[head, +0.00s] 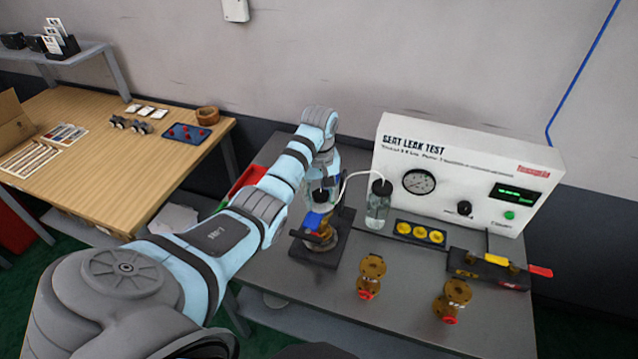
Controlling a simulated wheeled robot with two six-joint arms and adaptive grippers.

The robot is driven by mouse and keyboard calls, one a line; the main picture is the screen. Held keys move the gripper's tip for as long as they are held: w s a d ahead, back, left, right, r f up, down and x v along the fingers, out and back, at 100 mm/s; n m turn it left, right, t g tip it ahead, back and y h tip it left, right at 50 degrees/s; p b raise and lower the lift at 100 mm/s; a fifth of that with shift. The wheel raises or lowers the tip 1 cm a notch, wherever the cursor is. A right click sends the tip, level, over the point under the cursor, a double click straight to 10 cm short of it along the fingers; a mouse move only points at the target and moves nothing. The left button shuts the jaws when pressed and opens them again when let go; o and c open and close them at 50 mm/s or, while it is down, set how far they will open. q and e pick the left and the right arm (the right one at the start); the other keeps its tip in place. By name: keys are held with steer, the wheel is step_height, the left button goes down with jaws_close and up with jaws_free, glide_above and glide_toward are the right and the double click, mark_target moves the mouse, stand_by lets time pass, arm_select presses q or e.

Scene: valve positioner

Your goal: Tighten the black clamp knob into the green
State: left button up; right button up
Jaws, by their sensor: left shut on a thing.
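My left arm reaches from the lower left over the grey bench, and its wrist points down at the clamp fixture. My left gripper (321,197) is small and dark here, just above the fixture. It is shut on what appears to be the black clamp knob, which the gripper and wrist mostly hide. The fixture has a black base (332,262) and holds a brass valve (322,238) with a blue part (315,220) beside it. No green mark on the clamp can be made out. My right gripper is out of view.
A white seat leak tester (455,170) with a gauge stands behind. A clear bottle (377,212) with a tube is close right of the fixture. Two brass valves (371,275) (455,297), a yellow-disc tray (420,235) and a black fixture (487,270) occupy the right side.

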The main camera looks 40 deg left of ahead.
arm_select(q)
steer(key=shift+d+f, duration=0.2)
steer(key=shift+d, duration=0.05)
jaws_close()
steer(key=m, duration=0.5)
steer(key=shift+m, duration=0.4)
steer(key=m, duration=0.3)
steer(key=shift+s, duration=0.1)
steer(key=m, duration=0.5)
steer(key=shift+f, duration=0.1)
steer(key=o, duration=0.7)
jaws_free()
steer(key=shift+o, duration=0.2)
steer(key=shift+w+a, duration=0.15)
steer(key=shift+w, duration=0.1)
